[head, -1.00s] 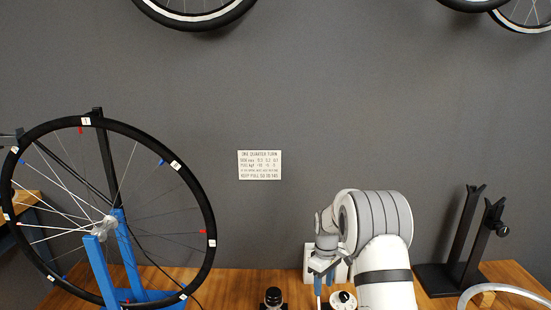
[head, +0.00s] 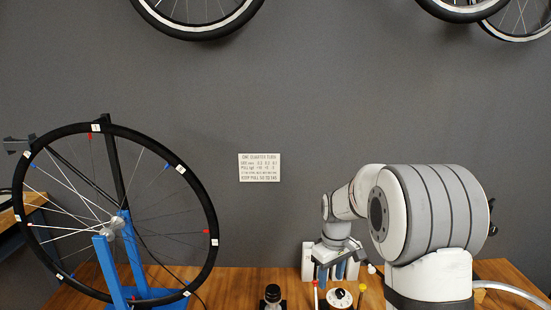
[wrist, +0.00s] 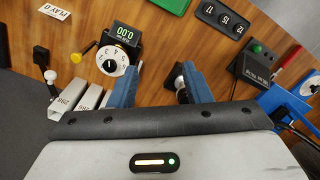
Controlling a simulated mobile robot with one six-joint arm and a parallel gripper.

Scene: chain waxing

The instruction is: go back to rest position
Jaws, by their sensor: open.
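My gripper (wrist: 155,82) is open in the wrist view, with its two blue fingers apart above the wooden bench and nothing held between them. A small black knob-like piece shows behind the right finger. In the head view my gripper (head: 338,258) hangs at the end of my folded white arm, low and right of centre, above the back of the bench. A gauge with a white dial (wrist: 114,66) and a 0.00 display is left of the fingers; its dial (head: 340,298) also shows below my gripper in the head view.
A spoked wheel (head: 213,218) stands in a blue stand (head: 109,270) at left. A black-topped piece (head: 272,293) is at front centre. The wrist view shows white blocks (wrist: 88,97), a black numbered tray (wrist: 222,17) and a green-button box (wrist: 252,62).

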